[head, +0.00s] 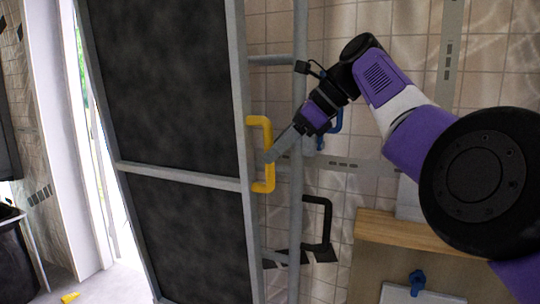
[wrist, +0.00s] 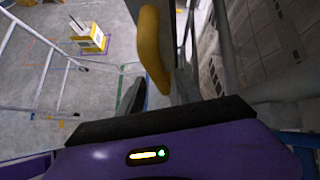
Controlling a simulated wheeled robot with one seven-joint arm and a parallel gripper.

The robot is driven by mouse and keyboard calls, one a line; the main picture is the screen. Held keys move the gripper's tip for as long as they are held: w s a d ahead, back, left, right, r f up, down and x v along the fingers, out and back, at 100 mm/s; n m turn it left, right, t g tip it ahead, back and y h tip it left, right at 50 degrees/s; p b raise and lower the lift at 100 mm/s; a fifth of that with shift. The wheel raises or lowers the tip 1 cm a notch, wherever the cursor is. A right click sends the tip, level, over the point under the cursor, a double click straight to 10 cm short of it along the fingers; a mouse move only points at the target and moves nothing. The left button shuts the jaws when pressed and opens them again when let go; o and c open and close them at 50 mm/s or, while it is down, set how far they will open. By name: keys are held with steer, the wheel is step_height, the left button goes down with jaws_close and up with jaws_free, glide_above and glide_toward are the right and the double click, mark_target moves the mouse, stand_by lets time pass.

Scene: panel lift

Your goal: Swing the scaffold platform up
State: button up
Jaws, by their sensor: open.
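The scaffold platform (head: 180,179) is a dark panel in a grey metal frame. It stands steeply, close to upright, left of centre in the head view. A yellow handle (head: 268,178) is fixed on its right edge; it also shows in the wrist view (wrist: 152,52). My gripper (head: 272,156) is at the handle's middle, coming from the upper right. In the wrist view my gripper (wrist: 158,92) is open, with the handle's near end between or just ahead of the fingers. I cannot tell whether the fingers touch it.
Grey scaffold poles (head: 299,100) stand just right of the panel, before a tiled wall (head: 350,190). A black handle (head: 318,222) and a wooden board (head: 400,232) are lower right. The wrist view shows open floor with a ladder-like frame (wrist: 45,65) and a yellow-white object (wrist: 90,38).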

steer(key=shift+p+v, duration=0.35)
steer(key=shift+v, duration=2.25)
